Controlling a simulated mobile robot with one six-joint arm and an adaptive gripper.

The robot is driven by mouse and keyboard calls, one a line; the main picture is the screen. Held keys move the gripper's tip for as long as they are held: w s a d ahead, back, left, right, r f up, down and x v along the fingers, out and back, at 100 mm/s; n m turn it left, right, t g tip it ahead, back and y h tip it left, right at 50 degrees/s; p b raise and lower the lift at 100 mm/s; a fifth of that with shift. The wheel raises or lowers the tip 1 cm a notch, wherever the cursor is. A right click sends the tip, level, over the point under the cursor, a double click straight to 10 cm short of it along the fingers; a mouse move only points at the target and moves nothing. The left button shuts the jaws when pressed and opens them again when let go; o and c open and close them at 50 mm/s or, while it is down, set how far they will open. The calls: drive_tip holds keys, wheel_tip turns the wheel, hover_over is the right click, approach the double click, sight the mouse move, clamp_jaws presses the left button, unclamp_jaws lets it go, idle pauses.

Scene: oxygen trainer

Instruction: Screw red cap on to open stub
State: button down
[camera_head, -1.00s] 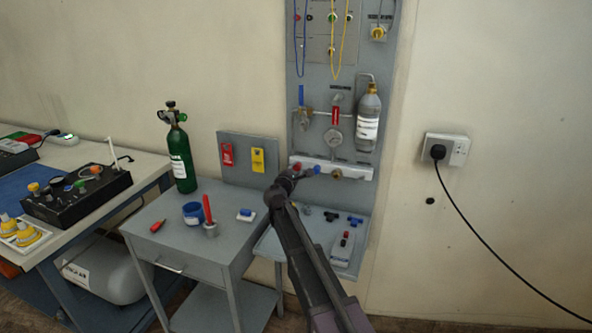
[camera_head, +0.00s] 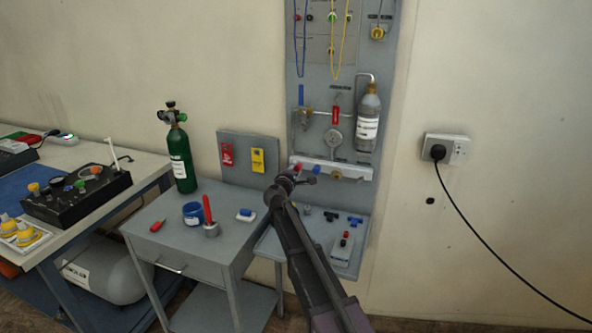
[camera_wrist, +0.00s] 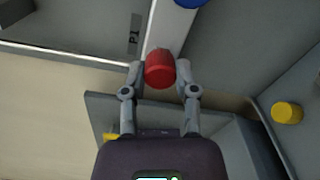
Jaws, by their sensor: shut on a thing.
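The red cap (camera_wrist: 160,69) is between the two fingers of my gripper (camera_wrist: 160,74) in the wrist view, and the fingers are shut on it. It sits in line with the end of the white bar (camera_wrist: 175,30), by a "P1" label. Whether its threads engage a stub is hidden. In the head view the red cap (camera_head: 298,167) shows as a small red spot at the left end of the white bar (camera_head: 350,172), just above my gripper (camera_head: 294,177). The open stub is not visible behind the cap.
A blue cap (camera_head: 316,169) is close to the right on the bar, with a brass fitting (camera_head: 336,175) beyond. A shelf (camera_head: 318,243) with small parts is below. A green cylinder (camera_head: 181,158) stands left.

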drive_tip(key=shift+w, duration=0.1)
drive_tip(key=shift+m, duration=1.7)
drive_tip(key=shift+m, duration=1.8)
drive_tip(key=shift+m, duration=1.6)
